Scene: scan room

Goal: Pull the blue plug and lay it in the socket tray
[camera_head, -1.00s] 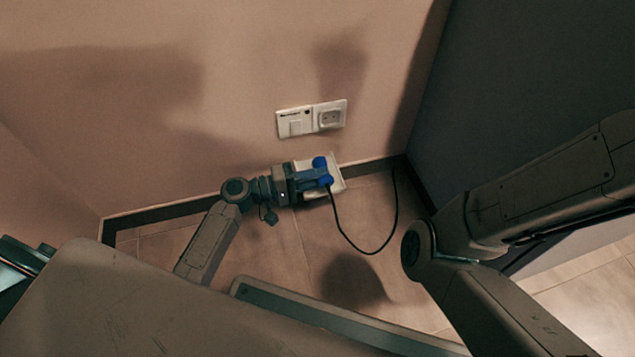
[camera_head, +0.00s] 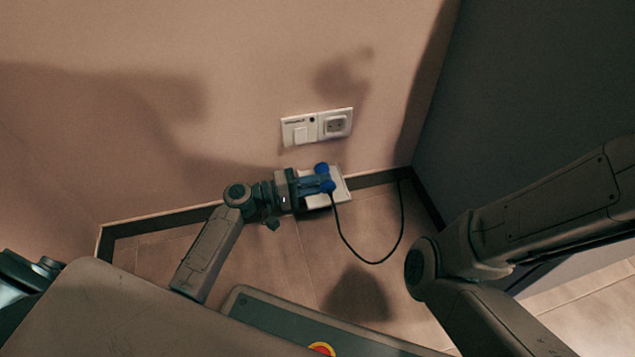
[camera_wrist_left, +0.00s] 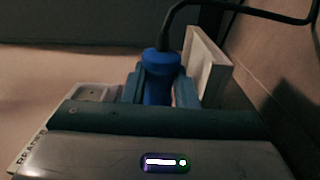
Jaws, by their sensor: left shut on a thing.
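The blue plug (camera_head: 328,186) is between the fingers of my left gripper (camera_head: 318,185), which is shut on it. The plug also shows in the left wrist view (camera_wrist_left: 160,78), with a dark cable running from its end. The white socket tray (camera_head: 341,191) is by the foot of the wall, partly hidden behind the gripper and plug; I cannot tell whether the plug touches it. A white tray-like edge shows beside the plug in the left wrist view (camera_wrist_left: 203,62). The wall socket (camera_head: 335,125) is above and has nothing in it. My right gripper is out of view.
A switch plate (camera_head: 299,130) sits left of the socket. The black cable (camera_head: 374,263) loops over the tiled floor to the dark skirting near the corner. A dark wall (camera_head: 520,90) closes the right side. Floor below the tray is clear.

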